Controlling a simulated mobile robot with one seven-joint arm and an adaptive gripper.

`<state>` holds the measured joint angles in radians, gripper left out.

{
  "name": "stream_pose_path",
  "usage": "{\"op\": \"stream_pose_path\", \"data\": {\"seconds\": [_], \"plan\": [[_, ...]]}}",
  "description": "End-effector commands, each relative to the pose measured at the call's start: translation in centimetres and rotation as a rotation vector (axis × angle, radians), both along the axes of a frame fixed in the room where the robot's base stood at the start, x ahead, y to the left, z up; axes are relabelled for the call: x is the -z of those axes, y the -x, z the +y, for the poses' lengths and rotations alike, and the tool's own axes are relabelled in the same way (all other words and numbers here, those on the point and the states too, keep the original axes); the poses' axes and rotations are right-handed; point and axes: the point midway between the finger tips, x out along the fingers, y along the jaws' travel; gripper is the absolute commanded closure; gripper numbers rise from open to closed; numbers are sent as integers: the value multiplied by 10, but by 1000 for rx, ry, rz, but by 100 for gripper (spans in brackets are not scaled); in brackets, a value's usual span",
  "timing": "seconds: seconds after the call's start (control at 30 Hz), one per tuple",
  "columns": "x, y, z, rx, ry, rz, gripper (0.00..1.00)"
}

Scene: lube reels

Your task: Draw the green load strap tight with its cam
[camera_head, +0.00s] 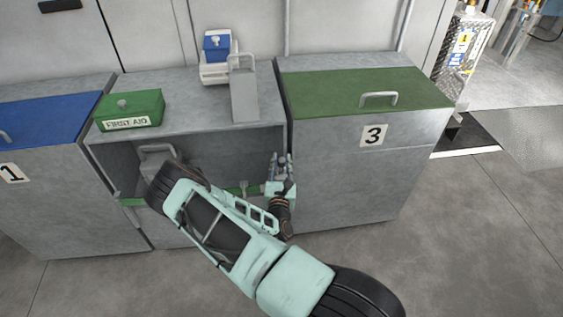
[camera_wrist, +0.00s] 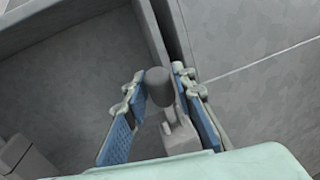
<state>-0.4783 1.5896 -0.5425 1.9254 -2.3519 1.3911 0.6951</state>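The green load strap (camera_head: 131,201) runs low across the front of the open middle bay. My arm hides part of it, and a short length shows again near the bay's right end, with a small grey fitting (camera_head: 244,188) on it. My gripper (camera_head: 279,163) is at the right end of the strap, by the bay's right edge. In the wrist view its blue-padded fingers (camera_wrist: 162,98) stand apart on either side of a grey lever with a rounded knob (camera_wrist: 159,84), apparently the cam's handle. The fingers do not look clamped on it; contact is unclear.
Grey cabinet 3 with a green top (camera_head: 347,90) stands close on the right, and blue-topped cabinet 1 (camera_head: 40,120) on the left. A green first aid box (camera_head: 131,109) and a grey handled metal piece (camera_head: 244,95) stand above the bay. A grey handled object (camera_head: 157,153) is inside it.

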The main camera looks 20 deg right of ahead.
Motion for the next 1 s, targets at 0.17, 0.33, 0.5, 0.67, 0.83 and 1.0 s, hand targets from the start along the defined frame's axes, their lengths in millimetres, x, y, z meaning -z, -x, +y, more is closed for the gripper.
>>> {"op": "stream_pose_path", "data": {"seconds": [0.17,0.33,0.5,0.67,0.83,1.0], "plan": [[0,0,0,0,0,0,98],[0,0,0,0,0,0,100],[2,1,0,0,1,-4,100],[10,5,1,0,20,-69,100],[13,11,3,-1,52,-180,100],[12,15,4,-1,72,-248,100]]}}
